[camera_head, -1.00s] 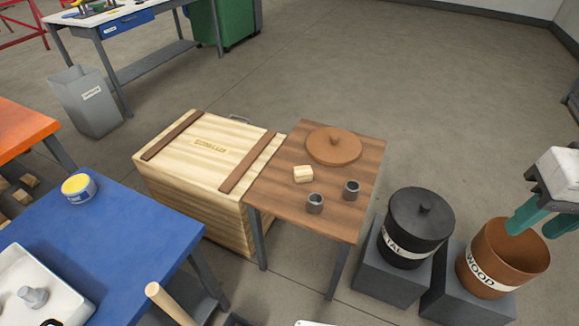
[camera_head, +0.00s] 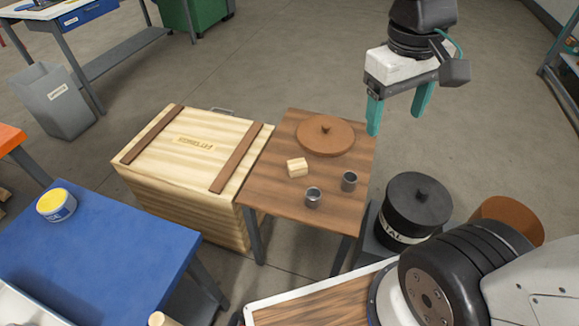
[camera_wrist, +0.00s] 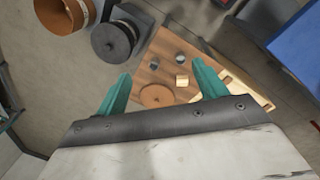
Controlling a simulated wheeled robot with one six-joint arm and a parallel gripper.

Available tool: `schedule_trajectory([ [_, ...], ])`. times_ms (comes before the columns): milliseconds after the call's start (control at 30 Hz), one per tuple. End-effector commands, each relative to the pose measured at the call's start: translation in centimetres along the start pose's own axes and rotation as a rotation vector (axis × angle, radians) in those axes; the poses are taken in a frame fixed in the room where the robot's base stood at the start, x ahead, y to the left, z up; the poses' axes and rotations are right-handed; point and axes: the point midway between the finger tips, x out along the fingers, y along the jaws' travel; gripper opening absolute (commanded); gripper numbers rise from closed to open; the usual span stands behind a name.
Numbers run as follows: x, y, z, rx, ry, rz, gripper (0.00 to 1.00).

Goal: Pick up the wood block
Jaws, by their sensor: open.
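The wood block (camera_head: 297,167) is a small pale piece lying on a brown wooden side table (camera_head: 270,190). It sits between a round brown lid and two grey metal cups. The block also shows in the wrist view (camera_wrist: 182,80), near the right finger. My gripper (camera_head: 398,118) has teal fingers spread apart with nothing between them. It hangs in the air above and to the right of the table, well clear of the block. Nothing hides the block in either view.
The brown lid (camera_head: 326,136) with a knob lies behind the block. Metal cups (camera_head: 313,197) (camera_head: 349,181) stand in front. A wooden crate (camera_head: 190,160) adjoins the table's left. A black lidded bin (camera_head: 412,212) and a brown bin (camera_head: 507,217) stand right. A blue table (camera_head: 110,240) is at left.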

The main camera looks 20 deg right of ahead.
Motion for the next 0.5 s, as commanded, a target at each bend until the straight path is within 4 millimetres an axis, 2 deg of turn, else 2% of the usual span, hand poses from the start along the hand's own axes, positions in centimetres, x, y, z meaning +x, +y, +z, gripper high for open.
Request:
schedule_trajectory([
  [33,0.2,0.1,-1.9,-0.046,-0.042,0.026,0.71],
  [267,2.1,0.8,-10.2,-0.254,-0.201,0.159,0.71],
  [367,3.8,0.7,-13.9,-0.344,-0.268,0.216,0.71],
  [500,7.1,0.2,-19.0,-0.474,-0.362,0.295,0.71],
])
